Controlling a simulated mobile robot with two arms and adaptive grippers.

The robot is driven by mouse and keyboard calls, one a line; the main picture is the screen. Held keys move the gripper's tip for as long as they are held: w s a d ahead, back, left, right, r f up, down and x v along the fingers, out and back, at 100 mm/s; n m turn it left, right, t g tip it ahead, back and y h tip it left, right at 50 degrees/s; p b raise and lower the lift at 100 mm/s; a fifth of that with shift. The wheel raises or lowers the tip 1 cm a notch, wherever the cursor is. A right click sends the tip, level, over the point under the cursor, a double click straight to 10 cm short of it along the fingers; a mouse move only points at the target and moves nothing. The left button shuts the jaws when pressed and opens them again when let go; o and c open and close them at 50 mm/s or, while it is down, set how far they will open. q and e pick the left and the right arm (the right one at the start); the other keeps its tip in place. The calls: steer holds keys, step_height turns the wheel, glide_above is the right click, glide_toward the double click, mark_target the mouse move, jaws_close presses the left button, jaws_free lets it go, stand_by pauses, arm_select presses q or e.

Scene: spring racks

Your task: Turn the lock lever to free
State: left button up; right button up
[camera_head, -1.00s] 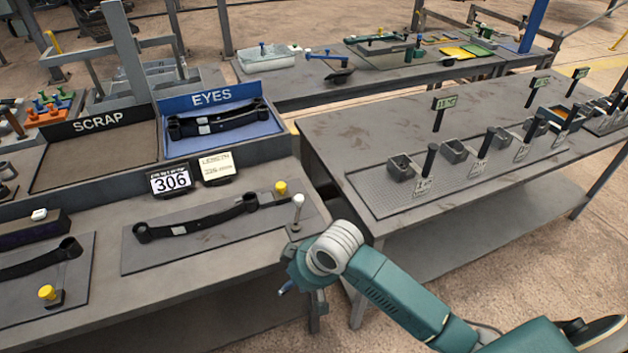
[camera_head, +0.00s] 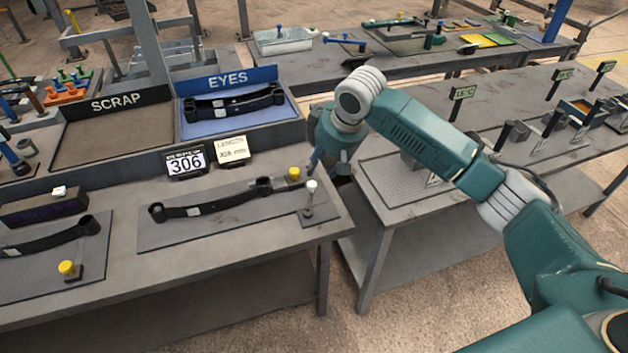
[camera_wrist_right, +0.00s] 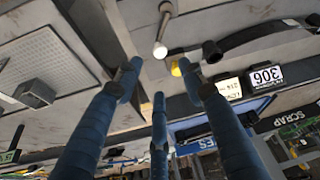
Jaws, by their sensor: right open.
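A lever with a white knob (camera_head: 311,187) stands upright on a small plate at the right end of the left table. In the right wrist view its white knob (camera_wrist_right: 160,51) lies just beyond my fingertips. A dark bar (camera_head: 205,206) with eyed ends lies on the mat beside it, next to a yellow-knobbed piece (camera_head: 294,174). My right gripper (camera_head: 316,163) is behind the lever at the table's right edge, partly hidden by my wrist. In the wrist view its blue fingers (camera_wrist_right: 160,80) are spread and empty, apart from the knob. My left gripper is out of view.
A display reading 306 (camera_head: 186,163) and a length card (camera_head: 233,150) stand behind the bar. The SCRAP tray (camera_head: 115,140) and blue EYES tray (camera_head: 233,125) are farther back. A second table (camera_head: 385,240) stands to the right, across a narrow gap.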

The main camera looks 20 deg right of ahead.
mark_target(312, 184)
steer(key=p+x, duration=0.2)
steer(key=x, duration=0.7)
steer(key=shift+w+a+f, duration=0.15)
steer(key=shift+w+f, duration=0.2)
steer(key=shift+f, duration=0.35)
jaws_close()
